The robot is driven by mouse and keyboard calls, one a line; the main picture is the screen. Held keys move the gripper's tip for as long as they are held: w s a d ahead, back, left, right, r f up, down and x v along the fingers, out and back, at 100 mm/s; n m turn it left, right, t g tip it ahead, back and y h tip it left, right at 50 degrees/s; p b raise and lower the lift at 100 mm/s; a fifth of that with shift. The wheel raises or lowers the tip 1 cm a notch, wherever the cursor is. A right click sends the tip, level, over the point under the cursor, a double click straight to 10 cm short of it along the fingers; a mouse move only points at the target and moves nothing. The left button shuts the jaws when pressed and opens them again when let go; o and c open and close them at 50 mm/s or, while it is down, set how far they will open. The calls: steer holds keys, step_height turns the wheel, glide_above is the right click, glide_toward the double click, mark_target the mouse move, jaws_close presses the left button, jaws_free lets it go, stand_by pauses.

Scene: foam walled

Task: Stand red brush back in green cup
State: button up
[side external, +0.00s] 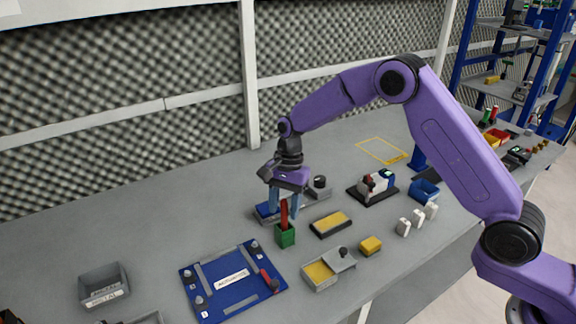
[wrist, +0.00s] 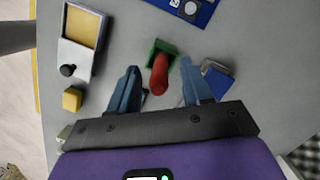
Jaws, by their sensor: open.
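The red brush (side external: 284,211) stands upright in the green cup (side external: 286,237) on the grey bench. In the wrist view the brush (wrist: 158,76) points up toward the camera, with its lower end inside the cup (wrist: 161,45). My gripper (side external: 285,207) is open above the cup. In the wrist view its two blue fingers (wrist: 159,70) are spread to either side of the brush, with a visible gap on both sides. The inside of the cup is mostly hidden by the brush.
A blue board (side external: 233,281) lies left of the cup. A grey box with a sliding lid (side external: 326,271), a yellow block (side external: 371,245) and a yellow-topped tray (side external: 331,223) are to the right. A blue item (side external: 266,212) sits close behind the cup. The bench's left rear is clear.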

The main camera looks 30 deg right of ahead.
step_height(320, 180, up, 14)
steer(key=w+d, duration=0.1)
steer(key=d, duration=0.1)
steer(key=shift+w+d+r, duration=0.15)
steer(key=shift+w+d, duration=0.1)
steer(key=shift+w, duration=0.05)
stand_by(0.3)
steer(key=s+a+r+n, duration=0.1)
steer(key=s+r+n, duration=0.1)
steer(key=s+n, duration=0.55)
steer(key=s+d+f+n, duration=0.1)
steer(key=s+d+n, duration=0.3)
steer(key=s, duration=0.6)
steer(key=s+d+f+n+t+h, duration=0.1)
steer(key=s+d+n, duration=0.4)
steer(key=s, duration=0.6)
steer(key=s+d+f+n, duration=0.2)
steer(key=s+d+n, duration=0.2)
steer(key=s+n, duration=0.3)
steer(key=s, duration=0.3)
steer(key=shift+s+d+f, duration=0.15)
steer(key=shift+s+d, duration=0.05)
steer(key=shift+d, duration=0.1)
steer(key=shift+c, duration=0.4)
